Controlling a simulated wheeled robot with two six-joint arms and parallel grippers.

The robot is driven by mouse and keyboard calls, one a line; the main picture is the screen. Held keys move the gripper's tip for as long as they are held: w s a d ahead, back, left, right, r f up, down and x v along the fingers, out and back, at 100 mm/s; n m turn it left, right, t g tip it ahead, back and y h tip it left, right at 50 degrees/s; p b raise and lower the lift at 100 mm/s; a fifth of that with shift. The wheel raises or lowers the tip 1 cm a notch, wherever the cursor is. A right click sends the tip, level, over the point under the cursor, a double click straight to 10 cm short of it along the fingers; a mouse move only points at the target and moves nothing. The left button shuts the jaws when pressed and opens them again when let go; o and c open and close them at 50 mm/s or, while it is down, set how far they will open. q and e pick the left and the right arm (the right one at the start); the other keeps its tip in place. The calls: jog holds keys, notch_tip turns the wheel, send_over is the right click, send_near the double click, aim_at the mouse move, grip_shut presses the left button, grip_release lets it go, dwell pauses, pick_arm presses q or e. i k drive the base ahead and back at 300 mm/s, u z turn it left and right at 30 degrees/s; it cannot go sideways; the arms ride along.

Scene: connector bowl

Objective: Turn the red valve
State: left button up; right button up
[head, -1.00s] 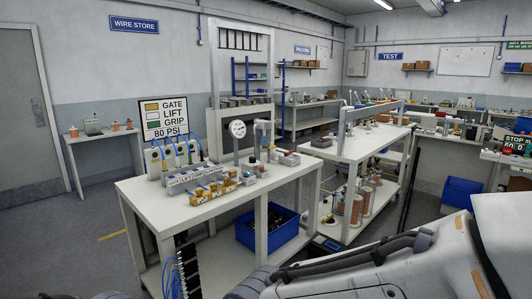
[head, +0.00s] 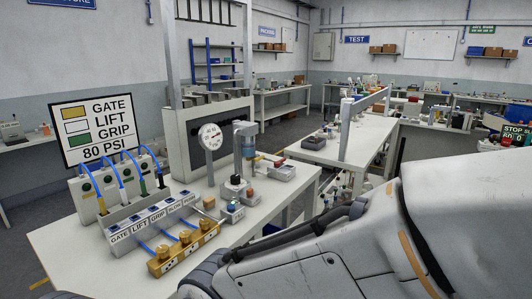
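A small red part (head: 281,162) shows on a grey block (head: 285,172) at the right end of the white bench (head: 95,245). It may be the red valve, but it is too small to be sure. Another small reddish part (head: 250,191) sits on a low block left of it, near the clear cylinder unit (head: 246,150). A round pressure gauge (head: 211,137) stands behind these. Neither gripper shows. A large white and grey link of my own arm fills the lower right and hides the bench's front right part.
A labelled block row (head: 150,222) with blue tubes and a brass manifold (head: 184,248) take up the bench's front. A sign (head: 98,130) reading GATE, LIFT, GRIP, 80 PSI stands at the left. A second bench (head: 350,150) stands beyond, right of a gap.

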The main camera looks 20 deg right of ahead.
aim_at(277, 164)
jog(key=i, duration=0.8)
jog(key=z, duration=1.85)
jog(key=i, duration=1.85)
jog(key=u, duration=1.6)
